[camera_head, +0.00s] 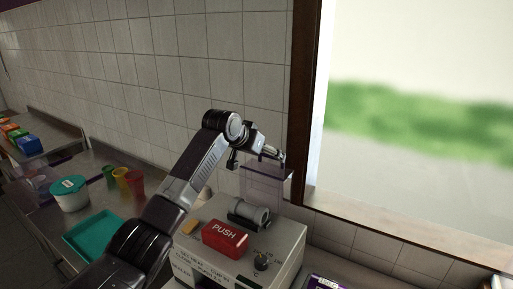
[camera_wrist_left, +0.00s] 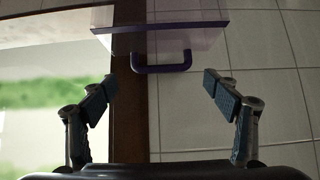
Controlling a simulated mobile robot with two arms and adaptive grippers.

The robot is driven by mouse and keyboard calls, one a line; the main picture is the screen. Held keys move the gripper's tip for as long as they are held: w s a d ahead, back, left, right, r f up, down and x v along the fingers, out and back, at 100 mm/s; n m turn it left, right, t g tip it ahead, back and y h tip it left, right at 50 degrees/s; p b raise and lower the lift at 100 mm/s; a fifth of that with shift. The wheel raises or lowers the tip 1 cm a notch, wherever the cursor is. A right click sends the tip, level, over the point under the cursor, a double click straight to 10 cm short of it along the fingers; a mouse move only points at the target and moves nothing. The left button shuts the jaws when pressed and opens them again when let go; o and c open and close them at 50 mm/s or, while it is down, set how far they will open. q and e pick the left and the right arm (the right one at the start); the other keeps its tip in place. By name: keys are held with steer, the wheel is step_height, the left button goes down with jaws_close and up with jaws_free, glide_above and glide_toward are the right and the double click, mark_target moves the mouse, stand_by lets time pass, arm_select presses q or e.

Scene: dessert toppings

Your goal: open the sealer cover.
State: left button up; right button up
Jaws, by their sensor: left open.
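The sealer (camera_head: 235,262) is a pale grey box with a red PUSH block (camera_head: 226,238) on its top. Its cover (camera_head: 263,184) is a clear purple-tinted panel standing roughly upright above the back of the sealer, with a darker purple top edge. In the left wrist view the cover's purple edge and its U-shaped purple handle (camera_wrist_left: 162,69) show at the top middle. My left gripper (camera_head: 260,156) is open beside the cover's top edge. In the wrist view its two fingers (camera_wrist_left: 160,84) are spread wide on either side of the handle and do not touch it. My right gripper is not seen.
A grey roller (camera_head: 250,214) sits on the sealer behind the PUSH block. To the left are a teal tray (camera_head: 92,235), a white tub with a teal lid (camera_head: 70,193) and coloured cups (camera_head: 122,178). A tiled wall and wooden window frame (camera_head: 300,100) stand close behind.

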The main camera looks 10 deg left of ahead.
arm_select(q)
steer(key=v, duration=0.6)
steer(key=shift+s+r, duration=0.15)
steer(key=shift+r, duration=0.1)
steer(key=shift+f, duration=0.1)
